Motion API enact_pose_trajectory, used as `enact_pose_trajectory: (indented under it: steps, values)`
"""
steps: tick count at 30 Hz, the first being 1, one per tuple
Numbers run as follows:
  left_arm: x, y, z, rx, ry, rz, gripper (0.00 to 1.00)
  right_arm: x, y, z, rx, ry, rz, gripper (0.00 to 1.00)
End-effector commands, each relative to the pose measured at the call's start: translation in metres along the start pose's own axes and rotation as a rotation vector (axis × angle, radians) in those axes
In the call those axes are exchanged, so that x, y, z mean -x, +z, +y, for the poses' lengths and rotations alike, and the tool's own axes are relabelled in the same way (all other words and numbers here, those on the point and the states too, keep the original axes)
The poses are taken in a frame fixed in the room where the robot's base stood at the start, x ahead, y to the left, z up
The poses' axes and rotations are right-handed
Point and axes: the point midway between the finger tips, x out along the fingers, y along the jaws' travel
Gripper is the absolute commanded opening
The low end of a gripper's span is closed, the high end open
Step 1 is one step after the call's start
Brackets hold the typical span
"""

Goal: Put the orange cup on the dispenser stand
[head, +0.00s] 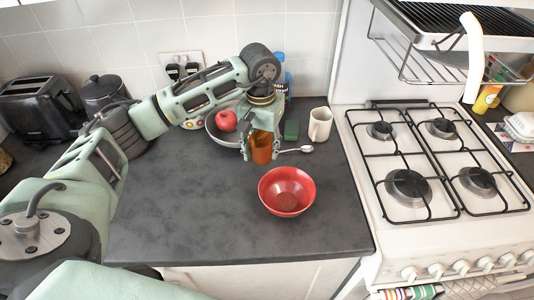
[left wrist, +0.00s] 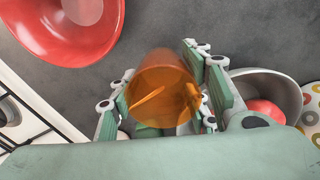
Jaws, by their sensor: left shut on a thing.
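My left gripper (head: 262,156) reaches over the counter from the left and points down. It is shut on the orange cup (head: 261,148), with a finger on either side. The left wrist view shows the see-through orange cup (left wrist: 158,88) between the finger pads, its wide round end facing the camera. I cannot tell whether the cup touches the counter. I cannot make out a dispenser stand in either view. My right gripper is not in view.
A red bowl (head: 286,192) stands in front of the cup. A grey bowl (head: 216,134) with a red apple (head: 226,120) is close on the left. A spoon (head: 296,150), white mug (head: 320,124) and green sponge (head: 291,130) are to the right. The counter's front left is clear.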

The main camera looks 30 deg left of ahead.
Motion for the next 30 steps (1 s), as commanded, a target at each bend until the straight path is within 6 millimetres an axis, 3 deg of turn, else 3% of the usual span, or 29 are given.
enact_pose_trajectory:
  steps: [9,23,24,26,30]
  values:
    - [-0.037,0.001,0.0,0.0,0.0,-0.002,0.24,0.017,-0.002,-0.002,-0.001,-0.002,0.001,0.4]
    - [-0.044,0.0,0.0,0.0,0.0,0.0,0.24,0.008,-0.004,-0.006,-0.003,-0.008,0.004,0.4]
    - [-0.043,0.001,0.0,0.0,0.0,0.0,0.47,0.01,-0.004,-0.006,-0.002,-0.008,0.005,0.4]
    - [-0.043,0.001,0.0,0.0,0.0,-0.001,0.52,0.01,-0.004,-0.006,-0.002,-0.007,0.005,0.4]
    - [-0.043,0.001,0.0,0.0,0.0,-0.001,0.52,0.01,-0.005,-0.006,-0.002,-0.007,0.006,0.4]
